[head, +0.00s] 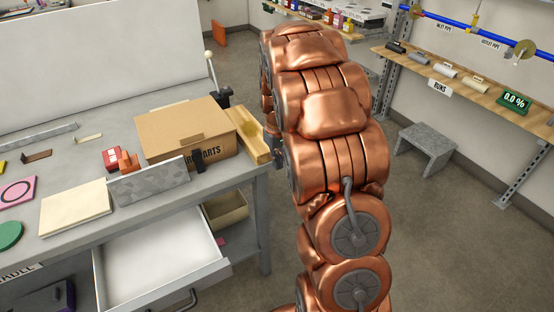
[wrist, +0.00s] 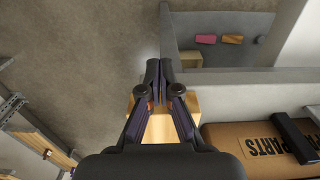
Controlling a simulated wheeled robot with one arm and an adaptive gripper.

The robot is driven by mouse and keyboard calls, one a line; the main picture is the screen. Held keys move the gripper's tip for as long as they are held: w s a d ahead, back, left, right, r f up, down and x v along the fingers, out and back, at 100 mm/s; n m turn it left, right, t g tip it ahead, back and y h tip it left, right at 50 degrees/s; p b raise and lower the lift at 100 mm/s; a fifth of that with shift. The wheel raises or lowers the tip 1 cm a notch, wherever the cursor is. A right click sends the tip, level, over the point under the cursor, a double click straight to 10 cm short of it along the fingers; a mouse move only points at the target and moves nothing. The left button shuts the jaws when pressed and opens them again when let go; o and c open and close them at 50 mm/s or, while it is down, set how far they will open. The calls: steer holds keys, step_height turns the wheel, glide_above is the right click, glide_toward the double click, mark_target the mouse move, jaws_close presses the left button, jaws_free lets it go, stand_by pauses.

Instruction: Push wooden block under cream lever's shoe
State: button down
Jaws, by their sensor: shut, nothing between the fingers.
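The wooden block (head: 251,137) is a long pale yellow piece at the right edge of the workbench, beside the cardboard box. In the wrist view the wooden block (wrist: 160,128) lies below my gripper (wrist: 160,68), between and behind its fingers. The fingertips are together and reach past the block's far end; whether they touch it I cannot tell. The lever with a cream knob (head: 208,55) stands at the bench's back right corner, on a dark base. Its shoe is not clear to see. In the head view my arm hides most of my gripper.
The cardboard PARTS box (head: 182,130) stands close beside the block; it also shows in the wrist view (wrist: 250,145). A grey plate (head: 148,183) stands before it. An open drawer (head: 160,262) juts out from the bench front. A grey stool (head: 424,148) stands on the floor at right.

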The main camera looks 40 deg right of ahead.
step_height(320, 180, up, 10)
steer(key=b, duration=0.2)
steer(key=s+a+r, duration=0.2)
steer(key=s+a, duration=0.4)
steer(key=a, duration=0.1)
steer(key=s+a+f+g+p, duration=0.1)
steer(key=s+a, duration=0.6)
steer(key=s, duration=0.6)
steer(key=s+a+f+p, duration=0.1)
steer(key=s+a, duration=0.5)
steer(key=s, duration=0.7)
steer(key=shift+a+f+n+g, duration=0.25)
steer(key=shift+a+n+g, duration=0.15)
